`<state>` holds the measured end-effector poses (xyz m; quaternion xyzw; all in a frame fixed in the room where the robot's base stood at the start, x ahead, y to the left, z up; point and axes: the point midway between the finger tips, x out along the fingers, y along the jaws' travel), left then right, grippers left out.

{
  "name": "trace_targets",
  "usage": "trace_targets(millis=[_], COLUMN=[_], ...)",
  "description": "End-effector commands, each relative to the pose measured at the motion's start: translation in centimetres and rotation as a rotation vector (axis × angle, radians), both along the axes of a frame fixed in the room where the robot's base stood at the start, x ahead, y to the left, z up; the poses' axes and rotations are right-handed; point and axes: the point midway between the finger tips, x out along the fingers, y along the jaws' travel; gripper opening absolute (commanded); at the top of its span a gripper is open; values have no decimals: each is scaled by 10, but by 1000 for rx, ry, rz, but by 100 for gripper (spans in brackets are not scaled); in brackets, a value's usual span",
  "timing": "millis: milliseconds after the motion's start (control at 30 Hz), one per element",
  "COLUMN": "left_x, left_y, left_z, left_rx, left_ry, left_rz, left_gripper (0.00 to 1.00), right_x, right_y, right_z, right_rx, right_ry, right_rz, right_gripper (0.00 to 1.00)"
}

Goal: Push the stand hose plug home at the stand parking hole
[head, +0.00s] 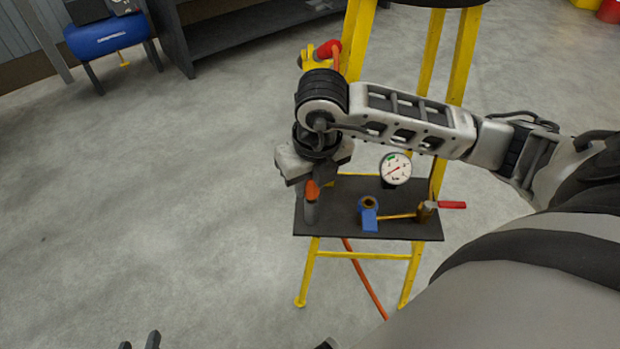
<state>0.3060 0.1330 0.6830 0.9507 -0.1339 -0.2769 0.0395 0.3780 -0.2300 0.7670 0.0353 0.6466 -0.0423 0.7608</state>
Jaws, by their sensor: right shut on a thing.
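My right gripper (318,180) points down over the left part of the stand's dark shelf (345,228). It is shut on what looks like the stand hose plug (312,191), orange at the top with a grey part (309,213) below. The gripper and wrist hide part of it. I cannot make out the parking hole or tell whether the plug is in it. An orange hose (364,275) hangs below the shelf. My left gripper (139,343) shows only as dark fingertips at the bottom edge, apart with nothing seen between them.
The yellow stand (308,272) has a round gauge (396,169). A blue piece with a ring (369,218) and a red-handled tool (452,205) are on the shelf's right side. A red and yellow nozzle (328,50) is behind my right wrist. Floor to the left is clear.

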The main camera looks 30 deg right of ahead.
Motion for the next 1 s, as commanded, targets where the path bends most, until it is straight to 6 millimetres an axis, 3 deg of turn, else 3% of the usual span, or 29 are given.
trace_targets(millis=[1000], left_x=[0], left_y=[0], left_z=[-14], left_rx=[0], left_ry=[2], left_rz=[0], left_gripper=[36], right_x=[0], right_y=[0], right_z=[-15], right_rx=[0], right_ry=[-1], right_rz=[0], right_gripper=[1])
